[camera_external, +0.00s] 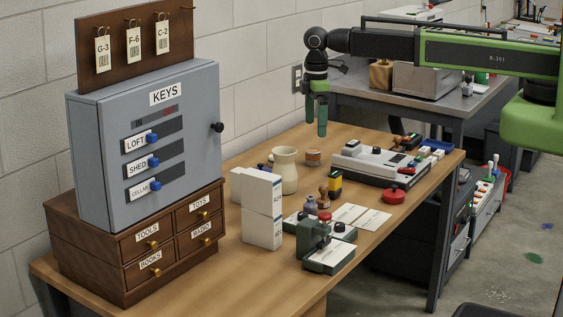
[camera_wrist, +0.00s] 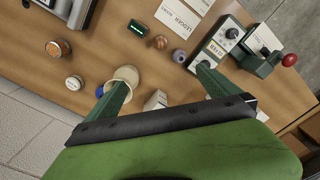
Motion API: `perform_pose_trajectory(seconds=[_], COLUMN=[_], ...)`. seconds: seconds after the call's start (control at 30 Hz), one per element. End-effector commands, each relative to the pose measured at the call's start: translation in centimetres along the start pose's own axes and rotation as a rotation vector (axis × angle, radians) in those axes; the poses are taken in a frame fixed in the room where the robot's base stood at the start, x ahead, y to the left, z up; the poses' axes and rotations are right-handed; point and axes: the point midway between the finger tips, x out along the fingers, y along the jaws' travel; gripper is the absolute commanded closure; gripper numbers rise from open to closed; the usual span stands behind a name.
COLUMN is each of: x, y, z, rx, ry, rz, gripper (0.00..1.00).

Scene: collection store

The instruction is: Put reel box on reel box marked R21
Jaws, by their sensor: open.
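Two white reel boxes are stacked upright on the wooden table, beside the key cabinet. The upper reel box (camera_external: 262,190) rests on the lower reel box (camera_external: 262,229). My gripper (camera_external: 317,130) is open and empty, pointing down, high above the table and to the right of the boxes. In the wrist view my gripper (camera_wrist: 155,80) has its fingers wide apart; a white box (camera_wrist: 156,99) shows partly between them, cut off by the gripper body.
A cream jug (camera_external: 285,170) stands close behind the stack. A green stamping device (camera_external: 325,245), a stamp (camera_external: 323,197) and cards (camera_external: 360,216) lie to the right. The grey key cabinet (camera_external: 150,150) rises at the left. The table's front edge is clear.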

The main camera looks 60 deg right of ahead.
Motion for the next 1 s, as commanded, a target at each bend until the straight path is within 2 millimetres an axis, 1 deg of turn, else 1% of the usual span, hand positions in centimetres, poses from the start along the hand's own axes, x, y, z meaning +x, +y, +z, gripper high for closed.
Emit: perform_pose_trajectory(seconds=[0.03, 0.07, 0.1, 0.2, 0.3, 0.4, 0.67, 0.77, 0.8, 0.9, 0.97, 1.0], x=[0.0, 0.0, 0.0, 0.0, 0.0, 0.0, 0.0, 1.9, 3.0, 5.5, 5.8, 5.5], y=[2.2, 3.5, 4.7, 6.6, 7.4, 7.7, 7.9, 7.9, 7.9, 7.9, 7.9, 7.9], z=[6.7, 9.5, 13.1, 19.8, 23.6, 24.9, 24.7, 24.7, 24.7, 24.7, 24.7, 24.6], rx=[0.166, 0.263, 0.384, 0.625, 0.77, 0.828, 0.831, 0.83, 0.829, 0.829, 0.828, 0.828], ry=[0.0, 0.0, 0.0, 0.0, 0.0, 0.0, 0.0, 0.0, 0.0, 0.0, 0.0, 0.0], rz=[-0.001, -0.001, -0.001, -0.001, -0.001, -0.001, -0.001, -0.001, -0.001, -0.001, -0.001, -0.001], gripper=[0.0, 0.0, 0.0, 0.0, 0.0, 0.0, 0.0, 0.0, 0.0, 0.0, 0.0, 0.0])
